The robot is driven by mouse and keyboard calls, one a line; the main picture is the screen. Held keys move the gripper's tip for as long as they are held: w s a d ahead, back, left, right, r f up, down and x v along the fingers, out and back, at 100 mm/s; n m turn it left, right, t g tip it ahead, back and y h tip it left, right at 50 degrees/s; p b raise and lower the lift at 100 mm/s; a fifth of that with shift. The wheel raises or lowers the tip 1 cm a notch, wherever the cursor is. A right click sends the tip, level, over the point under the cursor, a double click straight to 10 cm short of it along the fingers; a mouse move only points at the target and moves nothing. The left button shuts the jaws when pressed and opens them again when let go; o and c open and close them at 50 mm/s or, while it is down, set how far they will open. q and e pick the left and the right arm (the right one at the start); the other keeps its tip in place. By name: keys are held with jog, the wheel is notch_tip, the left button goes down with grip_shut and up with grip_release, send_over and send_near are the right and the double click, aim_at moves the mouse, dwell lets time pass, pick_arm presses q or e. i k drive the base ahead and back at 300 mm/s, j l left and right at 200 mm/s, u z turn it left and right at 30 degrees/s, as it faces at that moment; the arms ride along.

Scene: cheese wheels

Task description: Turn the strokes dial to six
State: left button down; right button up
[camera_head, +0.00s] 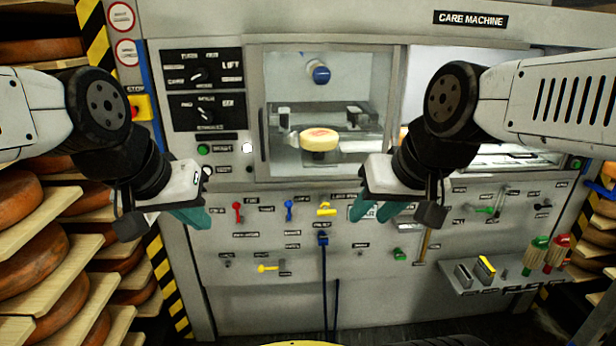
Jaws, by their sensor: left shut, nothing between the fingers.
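The care machine (270,290) stands ahead with two black dial panels at its upper left. The upper panel's dial (199,75) sits beside the word LIFT. The lower panel's dial (206,114) has small labels around it. I cannot read which dial is marked strokes, nor its setting. My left gripper (194,218) is shut and empty, below the dial panels and in front of the machine's lower left face. My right gripper (378,211) is open, its teal fingers apart with nothing between them, in front of the lower panel right of centre. Neither gripper is at a dial.
A cheese wheel (320,138) sits behind the machine's window. Red (238,211), blue (289,210) and yellow (326,210) controls line the lower panel. A blue plug (322,238) has a hanging cable. Racks of cheese wheels (35,262) stand at left. A small shelf (500,286) juts out at right.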

aim_at(207, 117)
jog(key=j+z, duration=0.25)
jog(key=j, duration=0.4)
jog(key=j+z, duration=0.3)
jog(key=j, duration=0.3)
jog(key=k, duration=0.05)
